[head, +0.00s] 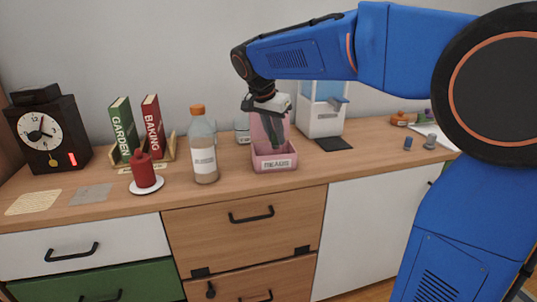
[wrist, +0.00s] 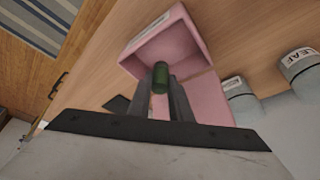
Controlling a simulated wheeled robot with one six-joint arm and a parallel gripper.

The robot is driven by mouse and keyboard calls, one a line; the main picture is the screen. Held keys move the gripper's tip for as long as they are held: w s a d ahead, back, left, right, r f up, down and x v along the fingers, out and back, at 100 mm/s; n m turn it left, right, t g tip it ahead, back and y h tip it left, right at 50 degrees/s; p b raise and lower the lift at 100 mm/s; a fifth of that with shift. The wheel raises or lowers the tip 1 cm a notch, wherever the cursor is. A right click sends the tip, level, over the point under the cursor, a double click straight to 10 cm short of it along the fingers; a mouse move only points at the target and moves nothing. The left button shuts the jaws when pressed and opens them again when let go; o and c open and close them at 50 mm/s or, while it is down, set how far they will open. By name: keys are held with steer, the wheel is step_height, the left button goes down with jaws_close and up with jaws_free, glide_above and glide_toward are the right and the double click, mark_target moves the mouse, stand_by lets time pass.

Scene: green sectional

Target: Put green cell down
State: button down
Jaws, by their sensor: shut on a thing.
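My gripper (wrist: 162,88) is shut on the green cell (wrist: 160,76), a small dark green cylinder, in the wrist view. The cell is in front of the opening of a pink bin (wrist: 185,50). In the head view my gripper (head: 275,145) points down at the same pink bin (head: 276,166), which has a tall back and a label on its front. The cell itself cannot be made out in the head view. I cannot tell whether the cell touches the bin.
A bottle with an orange cap (head: 204,150) stands just left of the bin. A white dispenser (head: 322,115) with a dark mat (head: 334,143) is to the right. Labelled jars (wrist: 240,95) stand nearby. A red candle (head: 144,172), books (head: 152,128) and a clock (head: 45,132) are further left.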

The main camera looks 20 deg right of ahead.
mark_target(273, 148)
steer(key=shift+a+f, duration=0.35)
steer(key=shift+f, duration=2.2)
steer(key=shift+f, duration=0.15)
steer(key=c, duration=1.6)
jaws_free()
steer(key=v, duration=1.2)
steer(key=s+d+f+n+y, duration=0.1)
steer(key=s+d+f+n, duration=0.25)
steer(key=s, duration=0.45)
steer(key=s+d+f+n+y, duration=0.15)
steer(key=s+d+f, duration=0.3)
steer(key=s, duration=0.45)
steer(key=s+d+f+n, duration=0.1)
steer(key=s+f, duration=0.3)
steer(key=s+d+f+n+t, duration=0.1)
steer(key=s+f+n, duration=0.1)
steer(key=s+f, duration=0.2)
steer(key=s+d+f+n+y, duration=0.1)
steer(key=s+f+n, duration=0.1)
steer(key=s+f, duration=0.2)
steer(key=shift+s+t, duration=0.4)
steer(key=shift+s, duration=0.25)
